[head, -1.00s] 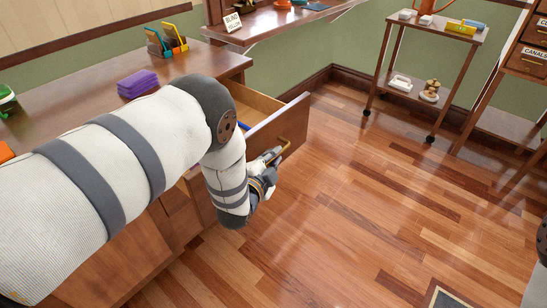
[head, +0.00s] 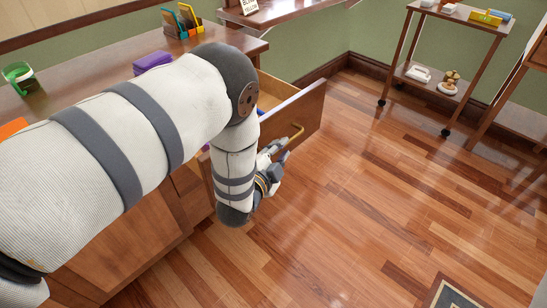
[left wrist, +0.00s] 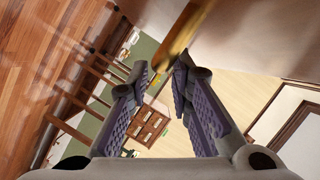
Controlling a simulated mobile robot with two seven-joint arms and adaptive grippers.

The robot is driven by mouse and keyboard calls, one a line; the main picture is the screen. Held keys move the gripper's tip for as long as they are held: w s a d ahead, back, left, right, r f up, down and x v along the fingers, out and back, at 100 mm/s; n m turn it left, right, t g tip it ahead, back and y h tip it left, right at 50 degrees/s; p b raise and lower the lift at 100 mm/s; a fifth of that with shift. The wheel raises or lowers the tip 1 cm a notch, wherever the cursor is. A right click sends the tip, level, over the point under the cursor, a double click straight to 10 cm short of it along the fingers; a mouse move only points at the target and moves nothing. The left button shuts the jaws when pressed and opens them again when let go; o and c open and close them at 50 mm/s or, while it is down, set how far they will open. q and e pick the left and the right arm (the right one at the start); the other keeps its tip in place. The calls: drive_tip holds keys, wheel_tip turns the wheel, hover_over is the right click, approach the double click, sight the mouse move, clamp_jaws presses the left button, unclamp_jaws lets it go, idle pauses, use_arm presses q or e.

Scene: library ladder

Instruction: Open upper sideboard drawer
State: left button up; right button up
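The upper drawer (head: 290,112) of the wooden sideboard (head: 120,262) is pulled well out, its front standing clear of the cabinet. A brass bar handle (head: 296,133) is on its front. My left gripper (head: 279,151) is at the near end of this handle, its fingers apart. In the left wrist view the brass handle (left wrist: 184,32) runs blurred past the tips of the purple-padded fingers (left wrist: 163,75), with a gap between them. My arm hides part of the drawer's inside. My right gripper is not in view.
A purple stack (head: 151,62), a green cup (head: 20,76) and a tool caddy (head: 183,24) are on the sideboard top. A wheeled cart (head: 428,80) stands at the back right. A dark mat (head: 455,293) lies at the bottom. The floor before the drawer is clear.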

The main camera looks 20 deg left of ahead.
use_arm(q)
drive_tip(key=v, duration=0.8)
drive_tip(key=s+a+f+n+g+p, duration=0.1)
drive_tip(key=s+f+n+g, duration=0.1)
drive_tip(key=s+f+g, duration=0.3)
drive_tip(key=s+a+f+n+g, duration=0.2)
drive_tip(key=s+f+n, duration=0.15)
drive_tip(key=s, duration=0.35)
drive_tip(key=s+f+n+g+p, duration=0.1)
drive_tip(key=s+n+g, duration=0.5)
drive_tip(key=s, duration=2.3)
drive_tip(key=g, duration=0.5)
drive_tip(key=shift+d+n+p, duration=0.3)
drive_tip(key=shift+n, duration=0.05)
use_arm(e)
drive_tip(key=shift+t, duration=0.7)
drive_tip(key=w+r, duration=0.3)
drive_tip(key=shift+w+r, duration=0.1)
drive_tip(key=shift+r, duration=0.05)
use_arm(q)
drive_tip(key=shift+f, duration=0.15)
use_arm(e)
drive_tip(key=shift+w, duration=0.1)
